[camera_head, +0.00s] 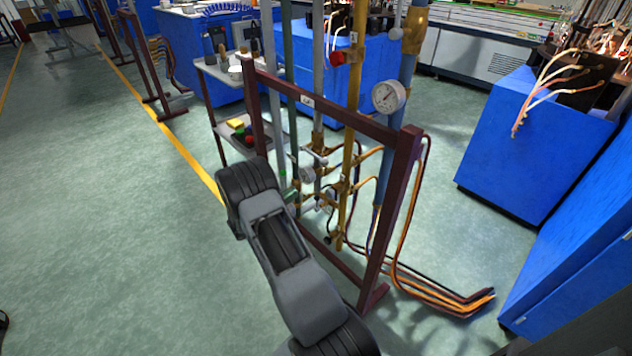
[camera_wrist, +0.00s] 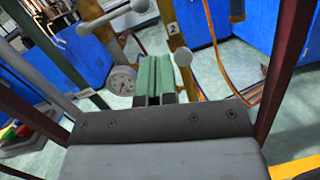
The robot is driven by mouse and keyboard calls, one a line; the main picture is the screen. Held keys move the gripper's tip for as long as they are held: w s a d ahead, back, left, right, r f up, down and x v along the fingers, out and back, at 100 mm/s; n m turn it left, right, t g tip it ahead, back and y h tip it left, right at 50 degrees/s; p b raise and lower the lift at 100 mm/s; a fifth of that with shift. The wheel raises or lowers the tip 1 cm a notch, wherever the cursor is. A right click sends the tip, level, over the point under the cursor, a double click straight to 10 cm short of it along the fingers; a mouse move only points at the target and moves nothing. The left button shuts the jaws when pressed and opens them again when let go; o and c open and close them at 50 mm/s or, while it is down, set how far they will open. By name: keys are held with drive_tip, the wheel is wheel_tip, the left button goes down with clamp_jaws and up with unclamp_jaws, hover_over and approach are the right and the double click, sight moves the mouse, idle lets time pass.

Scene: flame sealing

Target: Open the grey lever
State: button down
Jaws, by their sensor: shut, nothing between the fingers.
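A light grey lever (camera_wrist: 108,18) with a rounded end shows at the top of the wrist view, beyond my fingers and to their left. It also shows small on the pipes in the head view (camera_head: 317,155). I cannot tell whether the fingers touch either handle. In the head view my arm hides most of the gripper.
A dark red frame (camera_head: 404,170) surrounds the vertical pipes. A gauge (camera_head: 388,97) is on the blue pipe, a small gauge (camera_wrist: 122,80) left of my fingers. Hoses (camera_head: 440,290) spread on the floor at right. A trolley (camera_head: 210,72) stands behind. Floor at left is clear.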

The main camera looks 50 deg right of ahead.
sight(314, 154)
drive_tip(key=f, duration=0.1)
drive_tip(key=w+f+n+t+h, duration=0.1)
drive_tip(key=f, duration=0.1)
drive_tip(key=f+n+t, duration=0.1)
drive_tip(key=shift+w+d+f+h+b, duration=0.15)
drive_tip(key=shift+w+d+h+b, duration=0.1)
drive_tip(key=shift+h+b, duration=0.15)
drive_tip(key=a+r+x, duration=0.1)
drive_tip(key=r+x, duration=0.1)
drive_tip(key=x, duration=1.1)
drive_tip(key=shift+r, duration=0.35)
drive_tip(key=shift+s, duration=0.15)
drive_tip(key=shift+r+n+t+p, duration=0.3)
drive_tip(key=shift+r+n+p, duration=0.1)
drive_tip(key=shift+n+p, duration=0.3)
